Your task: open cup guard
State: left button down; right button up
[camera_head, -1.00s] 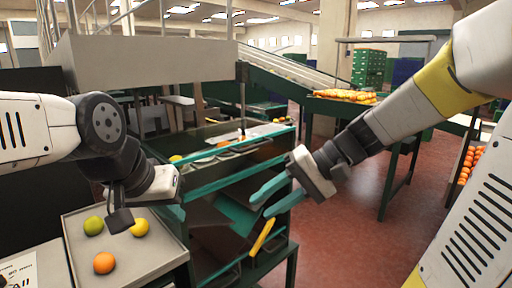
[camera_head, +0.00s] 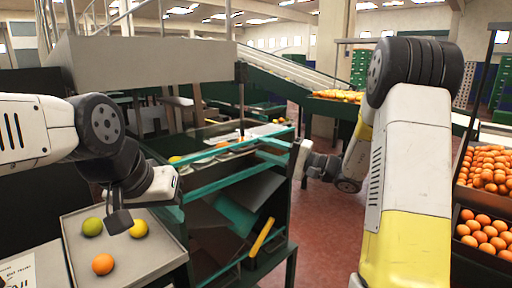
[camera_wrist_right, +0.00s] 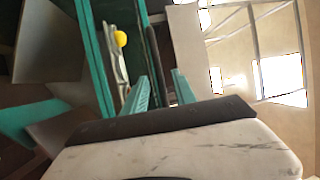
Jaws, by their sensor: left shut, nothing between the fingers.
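The sorting machine has a teal-edged guard (camera_head: 232,178) along its near side, with dark, see-through space below its rail. I cannot tell how far the guard is open. My right gripper (camera_head: 272,150) is at the right end of the upper teal rails. In the right wrist view its two teal fingers (camera_wrist_right: 160,90) stand apart, with a dark bar beyond the gap; contact is unclear. A long teal rail (camera_wrist_right: 95,55) runs to the left of the fingers. My left gripper (camera_head: 120,218) is shut and empty above the fruit tray.
A grey tray (camera_head: 88,262) at lower left holds a green fruit (camera_head: 92,227), a yellow fruit (camera_head: 138,229) and an orange (camera_head: 103,264). A yellow handle (camera_head: 262,237) slants below the guard. Crates of oranges (camera_head: 484,234) stand at right. Red floor is clear right of the machine.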

jog(key=shift+x, duration=1.35)
grip_shut()
dwell(0.4)
